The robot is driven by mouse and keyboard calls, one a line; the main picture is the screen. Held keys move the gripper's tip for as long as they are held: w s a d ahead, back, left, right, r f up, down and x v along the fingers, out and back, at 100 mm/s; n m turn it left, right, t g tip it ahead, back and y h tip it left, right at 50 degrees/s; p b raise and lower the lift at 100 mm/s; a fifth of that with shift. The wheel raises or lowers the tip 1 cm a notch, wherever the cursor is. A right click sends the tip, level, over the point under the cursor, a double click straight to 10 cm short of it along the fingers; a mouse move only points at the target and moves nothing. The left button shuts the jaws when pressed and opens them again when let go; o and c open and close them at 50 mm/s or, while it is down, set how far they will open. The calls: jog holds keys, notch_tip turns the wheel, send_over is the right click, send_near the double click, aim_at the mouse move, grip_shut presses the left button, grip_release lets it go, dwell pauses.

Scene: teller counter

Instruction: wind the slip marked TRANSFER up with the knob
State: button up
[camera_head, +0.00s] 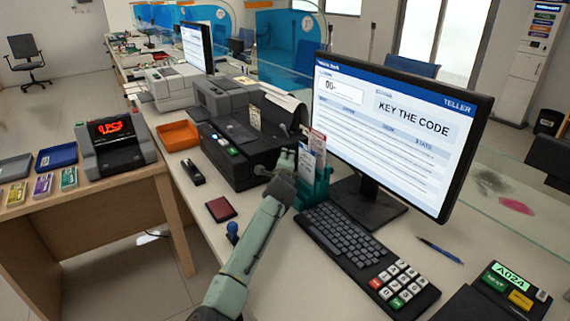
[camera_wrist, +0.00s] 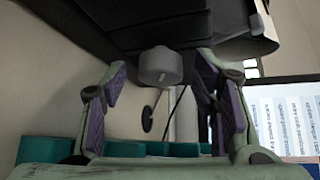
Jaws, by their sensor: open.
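My gripper (camera_head: 284,166) is at the right side of the black slip printer (camera_head: 236,160), beside a teal holder (camera_head: 318,188). In the wrist view my gripper (camera_wrist: 162,82) is open, with purple-padded fingers left and right. A grey round knob (camera_wrist: 160,66) under the dark printer body shows between the fingers, apart from both pads. A small pale slip (camera_head: 254,118) stands upright at the printer's top. Several slips (camera_head: 316,146) stand in the teal holder. The lettering on all these slips is too small to read, so I cannot tell which is marked TRANSFER.
A monitor (camera_head: 395,125) reading KEY THE CODE stands right of the holder, with a keyboard (camera_head: 350,245) before it. A stapler (camera_head: 193,172), a dark red pad (camera_head: 220,209) and a blue-handled stamp (camera_head: 232,232) lie left of my arm. An orange tray (camera_head: 178,126) is farther back.

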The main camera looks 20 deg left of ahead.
jog(key=shift+c, duration=0.4)
jog(key=c, duration=1.1)
jog(key=shift+f+t+b, duration=0.3)
jog(key=shift+f+b, duration=0.05)
jog(key=shift+b, duration=0.55)
jog(key=shift+r+n+b, duration=0.1)
jog(key=shift+n+b, duration=0.3)
jog(key=shift+b, duration=0.15)
jog(key=shift+r, duration=0.15)
jog(key=o, duration=1.2)
jog(key=v, duration=1.2)
jog(key=shift+s, duration=0.15)
